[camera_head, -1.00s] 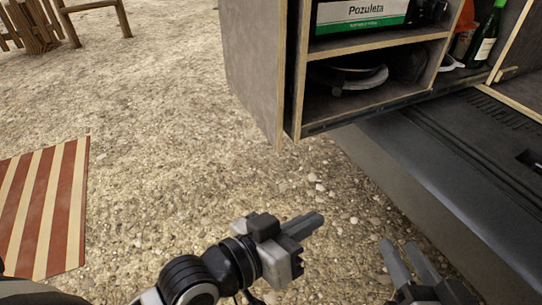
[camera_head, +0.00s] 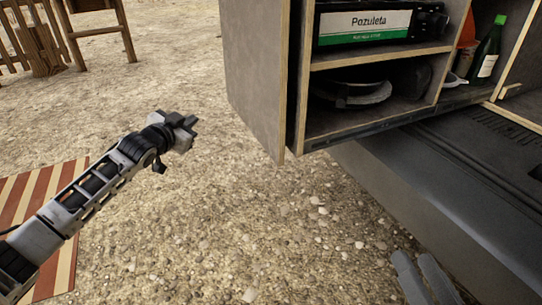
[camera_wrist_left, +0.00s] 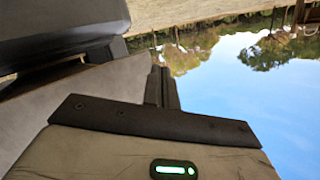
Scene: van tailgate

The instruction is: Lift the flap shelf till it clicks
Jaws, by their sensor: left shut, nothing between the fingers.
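The flap shelf appears to be the grey panel with a pale plywood edge (camera_head: 257,75), hanging upright along the left side of the cabinet in the head view. My left gripper (camera_head: 187,120) is left of this panel, apart from it, with its fingers shut and empty. The fingers show closed together in the left wrist view (camera_wrist_left: 161,88), beside a grey surface that may be the panel. My right gripper (camera_head: 425,278) is at the bottom right, fingers apart and empty; its base is cut off by the frame. The flap's hinge and catch cannot be made out.
The cabinet (camera_head: 375,55) holds a Pozuleta box (camera_head: 365,25), dark round items (camera_head: 350,90) and a green bottle (camera_head: 489,50). The van's dark bumper (camera_head: 440,190) runs below. A striped mat (camera_head: 57,280) and wooden chair (camera_head: 98,30) are left. Gravel between is clear.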

